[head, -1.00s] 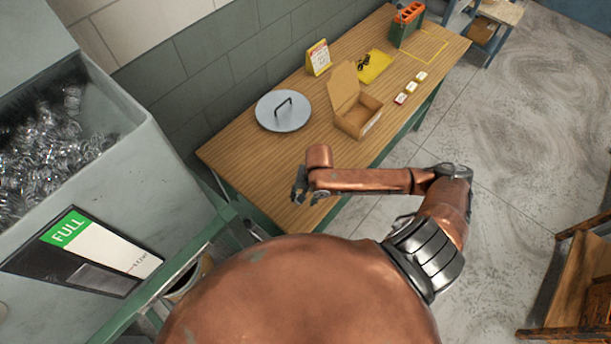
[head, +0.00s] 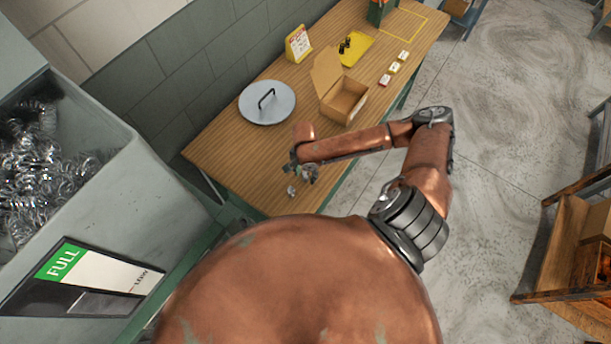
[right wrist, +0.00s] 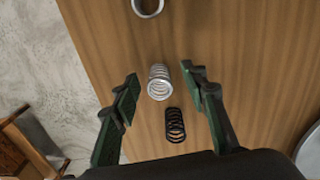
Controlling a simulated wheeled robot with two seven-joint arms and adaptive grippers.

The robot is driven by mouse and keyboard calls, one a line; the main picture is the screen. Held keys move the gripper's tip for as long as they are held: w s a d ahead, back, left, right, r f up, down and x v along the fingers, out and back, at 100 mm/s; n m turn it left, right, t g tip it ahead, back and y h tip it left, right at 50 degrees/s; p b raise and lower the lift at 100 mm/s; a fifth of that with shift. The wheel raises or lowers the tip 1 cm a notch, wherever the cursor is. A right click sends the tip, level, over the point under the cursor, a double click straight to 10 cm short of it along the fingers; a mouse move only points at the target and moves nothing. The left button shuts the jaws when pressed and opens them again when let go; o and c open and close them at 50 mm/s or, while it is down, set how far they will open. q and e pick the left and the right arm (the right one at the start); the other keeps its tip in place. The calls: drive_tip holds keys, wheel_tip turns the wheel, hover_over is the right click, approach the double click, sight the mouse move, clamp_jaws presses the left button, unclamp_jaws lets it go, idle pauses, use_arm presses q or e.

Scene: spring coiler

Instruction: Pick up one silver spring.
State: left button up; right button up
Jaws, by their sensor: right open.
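In the right wrist view, a silver spring (right wrist: 159,82) is on the wooden tabletop between my open fingers, with a gap to each finger. A black spring (right wrist: 175,125) lies just below it in the picture, nearer the gripper's base. My right gripper (right wrist: 158,76) is open and empty; its height over the table is hard to judge. In the head view my right gripper (head: 303,174) is over the near part of the wooden table (head: 222,150). My left gripper is not in view.
A silver ring-shaped piece (right wrist: 148,6) is cut off at the wrist view's top. A grey bin (head: 150,180) full of coils stands left.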

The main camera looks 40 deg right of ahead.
drive_tip(key=shift+f, duration=0.2)
drive_tip(key=c, duration=0.6)
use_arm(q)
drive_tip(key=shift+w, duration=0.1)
use_arm(e)
clamp_jaws()
drive_tip(key=shift+r, duration=0.1)
drive_tip(key=shift+r, duration=0.5)
use_arm(q)
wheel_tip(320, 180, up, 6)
drive_tip(key=p, duration=0.6)
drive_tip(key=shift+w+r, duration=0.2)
use_arm(e)
drive_tip(key=s+a+r, duration=0.6)
drive_tip(key=s+r, duration=0.6)
drive_tip(key=shift+s+a, duration=0.2)
drive_tip(key=shift+a, duration=0.15)
